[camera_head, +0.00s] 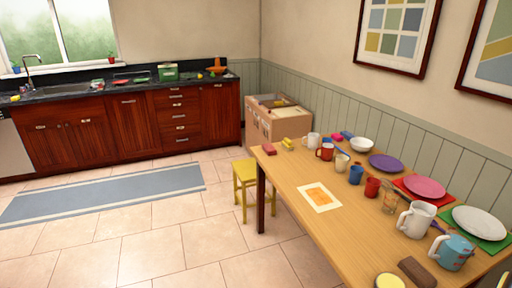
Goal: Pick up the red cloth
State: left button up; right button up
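A small red folded item (269,149), which looks like the red cloth, lies flat at the far left corner of the wooden table (290,176). It is too small to be sure that it is cloth. A small yellow item (287,144) lies just to its right. Neither of my grippers is in view.
Mugs, a glass, bowls and plates crowd the table's right side, with a white pitcher (417,219) and a blue measuring jug (452,252) nearer. A yellow stool (247,180) and cardboard box (275,121) stand by the table's far end. The tiled floor at left is open.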

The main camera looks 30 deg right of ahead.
aim_at(270, 150)
jog(key=z, duration=0.1)
jog(key=i, duration=1.9)
jog(key=z, duration=1.45)
jog(key=i, duration=1.1)
jog(key=z, duration=1)
